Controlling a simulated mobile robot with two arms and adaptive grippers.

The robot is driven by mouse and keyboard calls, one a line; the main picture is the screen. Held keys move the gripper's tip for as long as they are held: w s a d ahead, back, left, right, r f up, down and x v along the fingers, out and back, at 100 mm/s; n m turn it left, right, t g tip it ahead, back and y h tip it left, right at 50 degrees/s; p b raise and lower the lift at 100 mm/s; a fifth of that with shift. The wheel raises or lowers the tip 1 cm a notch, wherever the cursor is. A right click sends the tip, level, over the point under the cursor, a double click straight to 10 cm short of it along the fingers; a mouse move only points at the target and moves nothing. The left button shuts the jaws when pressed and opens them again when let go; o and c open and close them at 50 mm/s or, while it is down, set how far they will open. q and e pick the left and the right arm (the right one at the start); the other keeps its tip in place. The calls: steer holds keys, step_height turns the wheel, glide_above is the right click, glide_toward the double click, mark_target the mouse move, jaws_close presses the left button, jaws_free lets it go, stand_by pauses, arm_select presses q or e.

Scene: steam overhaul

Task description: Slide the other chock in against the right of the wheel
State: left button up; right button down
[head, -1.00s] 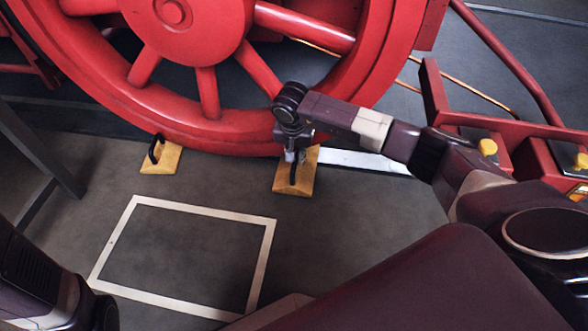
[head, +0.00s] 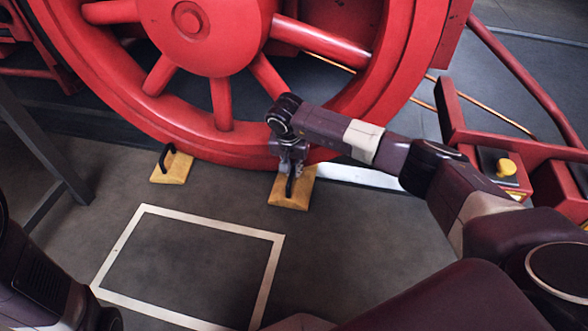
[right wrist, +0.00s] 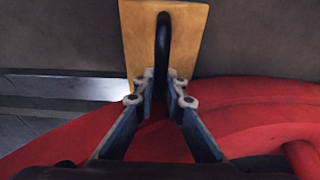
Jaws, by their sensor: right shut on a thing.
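The large red wheel (head: 250,151) stands on the floor in the head view. A yellow wooden chock with a black handle (head: 172,167) sits at the left of its bottom. The other chock (head: 299,194), also with a black handle, is on the floor at the right of the wheel's bottom. My right gripper (head: 291,171) is shut on that chock's handle. In the right wrist view the fingers (right wrist: 161,85) close around the black handle, with the wooden chock (right wrist: 193,35) behind it. Whether the chock touches the wheel cannot be told. My left gripper is not in view; only its arm shows at lower left.
A white-outlined rectangle (head: 278,262) is marked on the open floor in front. A white rail strip (head: 362,176) runs right of the chock. A dark post (head: 45,150) leans at left.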

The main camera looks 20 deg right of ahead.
steer(key=shift+w+d+r, duration=0.1)
steer(key=shift+w+r, duration=0.05)
steer(key=shift+w, duration=0.1)
steer(key=c, duration=1.3)
jaws_free()
steer(key=shift+s+f, duration=0.2)
steer(key=shift+o, duration=0.2)
